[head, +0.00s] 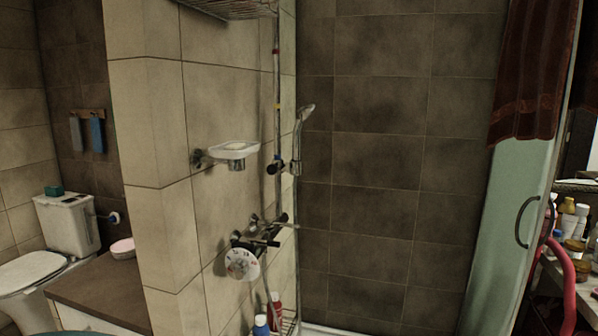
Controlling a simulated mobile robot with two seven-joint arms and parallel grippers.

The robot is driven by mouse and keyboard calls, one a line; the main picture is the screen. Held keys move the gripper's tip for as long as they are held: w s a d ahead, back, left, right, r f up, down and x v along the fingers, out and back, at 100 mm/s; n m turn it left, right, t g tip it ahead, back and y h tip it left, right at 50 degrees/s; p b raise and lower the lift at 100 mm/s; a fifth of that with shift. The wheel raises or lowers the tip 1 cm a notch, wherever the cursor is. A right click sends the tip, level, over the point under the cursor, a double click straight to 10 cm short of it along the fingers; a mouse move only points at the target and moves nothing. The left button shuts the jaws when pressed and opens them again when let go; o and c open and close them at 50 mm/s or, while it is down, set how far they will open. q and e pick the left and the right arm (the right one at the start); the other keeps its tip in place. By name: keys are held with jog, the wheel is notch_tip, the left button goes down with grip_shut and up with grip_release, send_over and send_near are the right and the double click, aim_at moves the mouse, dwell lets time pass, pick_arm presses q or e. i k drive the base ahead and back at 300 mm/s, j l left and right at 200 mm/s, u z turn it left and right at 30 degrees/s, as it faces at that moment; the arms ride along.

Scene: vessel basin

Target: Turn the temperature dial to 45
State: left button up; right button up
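The temperature dial (242,265) is a round white disc with small red markings, on the shower mixer (262,243) low on the tiled wall. The markings are too small to read, so I cannot tell its setting. The dark mixer body and lever sit just above and to the right of the dial. Neither of my grippers shows in the head view, and nothing is touching the dial.
A soap dish (234,150) juts from the wall above the mixer. A hand shower (304,115) hangs on a vertical rail. Bottles (262,325) stand below the dial. A dark-topped counter (100,290) lies left; a glass door (505,230) stands right.

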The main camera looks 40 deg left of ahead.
aim_at(238, 268)
jog(key=u, duration=1.55)
